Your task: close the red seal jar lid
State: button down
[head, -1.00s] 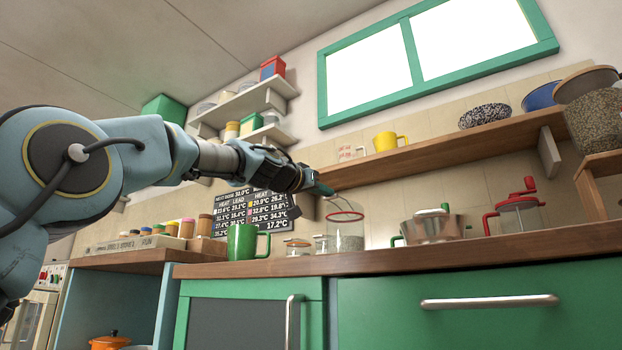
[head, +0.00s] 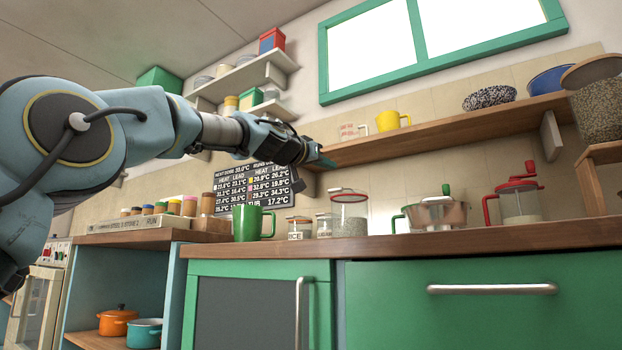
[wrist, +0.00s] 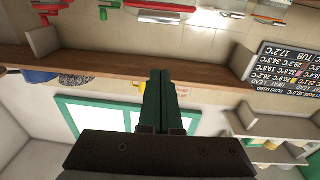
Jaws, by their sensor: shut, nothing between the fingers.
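The red seal jar (head: 349,218) is clear glass with pale contents and stands on the wooden counter, right of two small jars. Its lid (head: 348,194) with the red ring lies low and roughly level across the jar's mouth; I cannot tell whether it is fully seated. In the wrist view, which is upside down, a red-ringed rim (wrist: 160,7) shows at the top edge. My gripper (head: 326,162) is shut and empty, above and slightly left of the jar, apart from it. Its green fingers (wrist: 160,80) are together in the wrist view.
A green mug (head: 250,223) and small jars (head: 299,228) stand left of the jar. A wooden shelf (head: 440,126) with a yellow cup (head: 390,120) runs above the counter.

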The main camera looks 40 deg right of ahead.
jog(key=s+a+f+b, duration=0.1)
jog(key=a+f+b, duration=0.5)
jog(key=f+b, duration=0.2)
jog(key=shift+s, duration=0.2)
jog(key=shift+a+r, duration=0.1)
jog(key=shift+a, duration=0.05)
